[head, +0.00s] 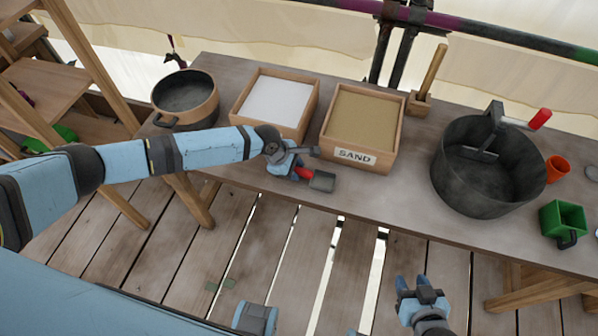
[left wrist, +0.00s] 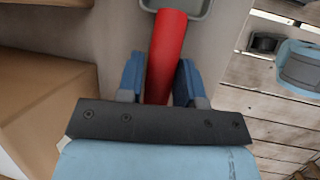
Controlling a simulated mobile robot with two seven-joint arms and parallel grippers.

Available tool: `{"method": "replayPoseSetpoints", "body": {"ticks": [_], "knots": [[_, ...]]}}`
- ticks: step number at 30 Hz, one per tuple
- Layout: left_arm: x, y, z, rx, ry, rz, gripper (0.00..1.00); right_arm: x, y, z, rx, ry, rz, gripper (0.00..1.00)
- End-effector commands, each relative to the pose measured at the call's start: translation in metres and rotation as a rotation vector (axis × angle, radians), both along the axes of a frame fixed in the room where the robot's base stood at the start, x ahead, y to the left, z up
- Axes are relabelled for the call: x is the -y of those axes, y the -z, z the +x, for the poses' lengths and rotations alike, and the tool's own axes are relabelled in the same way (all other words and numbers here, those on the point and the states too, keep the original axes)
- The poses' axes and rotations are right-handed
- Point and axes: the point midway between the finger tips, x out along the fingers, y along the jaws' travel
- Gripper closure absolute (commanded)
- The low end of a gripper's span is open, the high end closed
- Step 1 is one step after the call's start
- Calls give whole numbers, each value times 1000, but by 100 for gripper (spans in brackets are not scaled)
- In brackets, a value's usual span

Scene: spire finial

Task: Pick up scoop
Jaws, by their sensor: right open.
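The scoop, with a red handle (left wrist: 166,50) and a grey metal pan (head: 322,181), is at the front edge of the table, left of centre in the head view. My left gripper (head: 297,171) is at the handle. In the left wrist view its two blue fingers (left wrist: 160,82) lie close against both sides of the red handle, with no clear gap. The pan shows partly at the top of that view. Whether the scoop touches the tabletop is unclear. My right gripper (head: 418,284) is open and empty, low in front of the table.
Behind the scoop stand a sand box (head: 338,126), a box of white material (head: 269,125) and a round pot (head: 165,119). To the right are a dark bucket (head: 468,185), an orange cup (head: 558,167) and a green container (head: 552,219). The tabletop between scoop and bucket is clear.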

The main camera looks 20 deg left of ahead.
Motion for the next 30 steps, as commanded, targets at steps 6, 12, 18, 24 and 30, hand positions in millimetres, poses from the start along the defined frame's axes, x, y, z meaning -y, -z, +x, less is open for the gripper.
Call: {"method": "replayPoseSetpoints", "body": {"ticks": [6,12,18,24,30], "knots": [[2,5,1,1,0,0,67,0,-1,1,3,0,1,57],[2,5,1,0,0,0,94,0,-2,1,4,0,1,57],[2,5,1,1,0,0,100,1,-2,1,4,1,1,57],[2,0,1,1,1,-1,100,1,-2,1,4,2,0,57],[2,-26,1,2,1,-2,100,1,-4,1,2,3,-1,57]]}}
